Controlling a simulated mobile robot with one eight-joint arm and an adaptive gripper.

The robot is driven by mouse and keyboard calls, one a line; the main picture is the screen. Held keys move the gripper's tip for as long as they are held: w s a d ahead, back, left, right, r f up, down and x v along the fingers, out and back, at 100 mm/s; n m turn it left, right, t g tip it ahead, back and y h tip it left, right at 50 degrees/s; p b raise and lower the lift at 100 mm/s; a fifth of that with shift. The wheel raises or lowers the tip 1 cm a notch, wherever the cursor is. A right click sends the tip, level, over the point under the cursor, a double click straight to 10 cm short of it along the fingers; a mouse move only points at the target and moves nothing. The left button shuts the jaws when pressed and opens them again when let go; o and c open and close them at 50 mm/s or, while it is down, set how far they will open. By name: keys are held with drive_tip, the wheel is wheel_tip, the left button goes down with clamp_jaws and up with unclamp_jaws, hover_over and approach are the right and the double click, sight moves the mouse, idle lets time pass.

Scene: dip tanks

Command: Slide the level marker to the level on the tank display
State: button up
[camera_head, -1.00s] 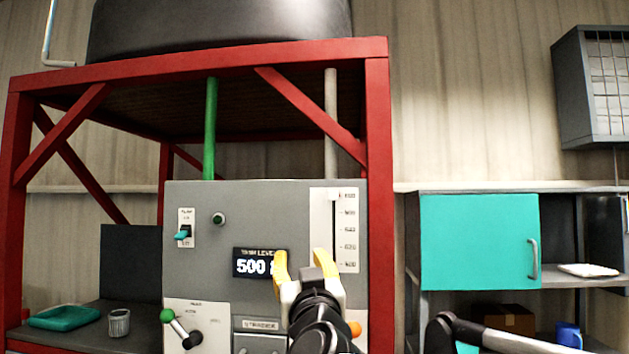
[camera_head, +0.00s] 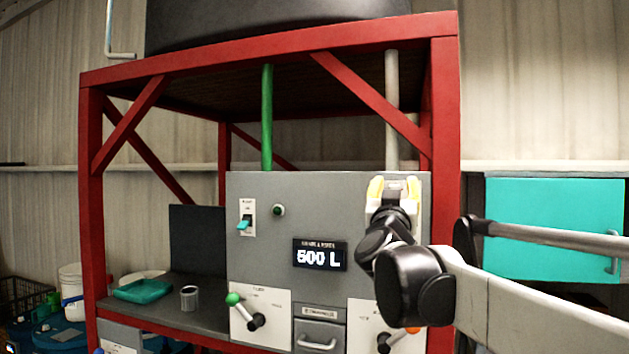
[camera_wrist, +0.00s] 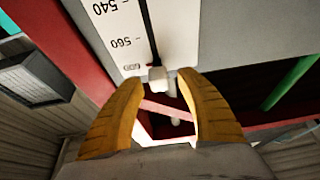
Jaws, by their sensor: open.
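The grey tank panel has a black display (camera_head: 320,255) that reads 500 L. The level marker, a small white knob (camera_wrist: 157,78), sits at the end of a dark vertical slot (camera_wrist: 151,30) in the wrist view, which shows the panel upside down. The white scale (camera_wrist: 120,40) beside it reads 540 and 560, with a blurred mark beyond, near the knob. My gripper (camera_wrist: 158,82) is open, with yellow fingers on either side of the knob; contact is not clear. In the head view my gripper (camera_head: 394,187) covers most of the scale and the marker.
A teal switch (camera_head: 246,222) and a green-knobbed lever (camera_head: 234,299) are on the panel's left. A drawer (camera_head: 319,335) is below the display. Red frame posts (camera_head: 445,130) flank the panel, and a teal cabinet (camera_head: 550,230) stands at right.

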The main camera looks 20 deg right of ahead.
drive_tip(key=shift+w+d, duration=0.1)
drive_tip(key=shift+w, duration=0.05)
clamp_jaws()
wheel_tip(320, 180, down, 16)
drive_tip(key=b, duration=1)
drive_tip(key=shift+f, duration=0.2)
